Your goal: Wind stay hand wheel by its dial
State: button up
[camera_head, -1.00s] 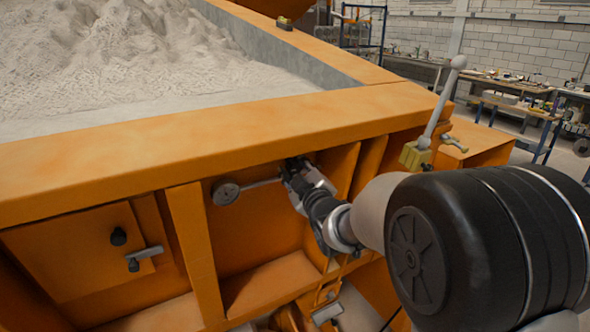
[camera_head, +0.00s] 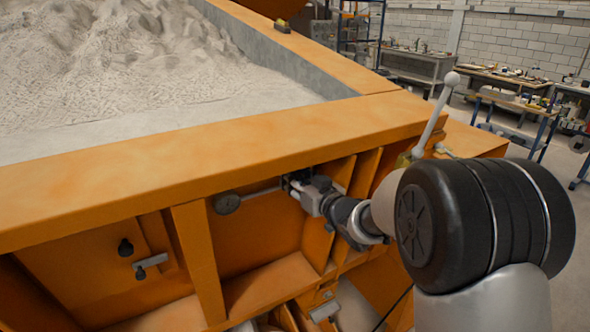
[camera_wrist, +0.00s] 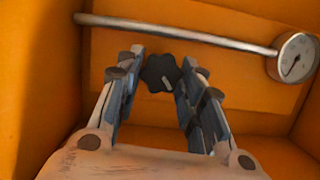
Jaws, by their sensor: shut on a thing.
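The black, lobed hand wheel (camera_wrist: 160,72) sits in the orange bay, between my fingertips in the wrist view. My gripper (camera_wrist: 162,58) is shut on it, with one finger on each side. In the head view my gripper (camera_head: 292,183) reaches into the bay under the sandbed rim, and its fingers hide the wheel. A metal rod (camera_wrist: 180,33) runs behind the wheel to a round white-faced dial (camera_wrist: 296,58) at the right of the wrist view. The dial (camera_head: 227,203) is left of my gripper in the head view. Its needle shows, but its numbers are too small to read.
The orange rim (camera_head: 200,160) overhangs the bay, and upright ribs (camera_head: 197,250) flank it. A grey ball-topped lever (camera_head: 433,112) stands at the right. A panel with a T-handle (camera_head: 150,262) is at the left. Sand (camera_head: 110,80) fills the bed above.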

jog(key=m+p, duration=0.1)
jog(key=m+y+p, duration=0.1)
jog(key=m+p, duration=0.1)
jog(key=shift+w+d+r+g+y+p, duration=0.1)
jog(key=shift+d+g+y+p, duration=0.1)
jog(key=shift+g+y+p, duration=0.15)
jog(key=shift+w+m+g+y+p, duration=0.15)
jog(key=shift+m+y+p, duration=0.35)
jog(key=shift+m, duration=0.45)
jog(key=shift+s+m+g+y+p, duration=0.1)
jog(key=shift+m+y+p, duration=0.35)
jog(key=shift+m, duration=0.5)
jog(key=shift+f, duration=0.2)
jog(key=o, duration=1.1)
jog(key=shift+c, duration=0.2)
jog(key=v, duration=1.2)
